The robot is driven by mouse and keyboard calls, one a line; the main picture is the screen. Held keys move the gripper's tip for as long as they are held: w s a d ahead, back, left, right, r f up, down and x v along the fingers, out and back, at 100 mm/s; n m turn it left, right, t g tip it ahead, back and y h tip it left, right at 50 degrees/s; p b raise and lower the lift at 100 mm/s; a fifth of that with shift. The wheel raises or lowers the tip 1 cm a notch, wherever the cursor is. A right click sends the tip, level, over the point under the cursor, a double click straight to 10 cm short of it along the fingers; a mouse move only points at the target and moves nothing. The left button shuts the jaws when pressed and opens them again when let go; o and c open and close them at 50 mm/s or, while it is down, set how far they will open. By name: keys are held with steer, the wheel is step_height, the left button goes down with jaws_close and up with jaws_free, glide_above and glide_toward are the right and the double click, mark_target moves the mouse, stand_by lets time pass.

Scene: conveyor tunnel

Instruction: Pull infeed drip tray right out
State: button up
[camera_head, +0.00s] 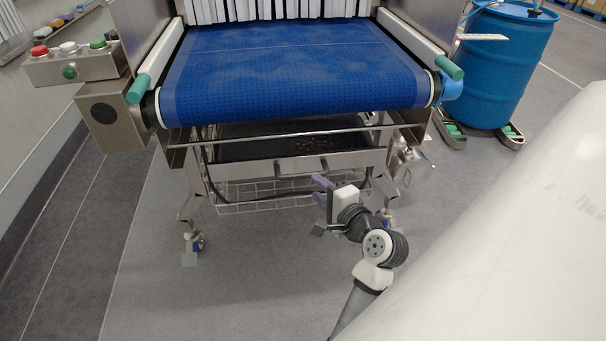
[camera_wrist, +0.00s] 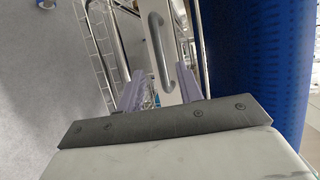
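The infeed drip tray (camera_head: 265,149) is a dark, shallow tray with dark debris in it, under the front end of the blue conveyor belt. Its pale steel front panel (camera_head: 250,169) faces me. In the wrist view a grey bow handle (camera_wrist: 158,50) stands on a steel panel (camera_wrist: 153,14). My gripper (camera_head: 320,191) is in front of the frame, below and right of the panel's middle. Its lavender fingers also show in the wrist view (camera_wrist: 160,92), spread apart with nothing held. The handle lies ahead of the gap between them; I see no contact. The tray's rear is hidden under the belt.
The blue belt (camera_head: 290,65) overhangs the tray. A wire rack (camera_head: 250,195) sits below it, and the steel legs stand on casters (camera_head: 193,242). A control box (camera_head: 75,65) is at left, a blue drum (camera_head: 505,65) at right. The grey floor in front is clear.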

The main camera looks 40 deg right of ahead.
mark_target(305, 177)
steer(key=x, duration=0.7)
steer(key=shift+w, duration=0.35)
steer(key=shift+c, duration=0.5)
jaws_close()
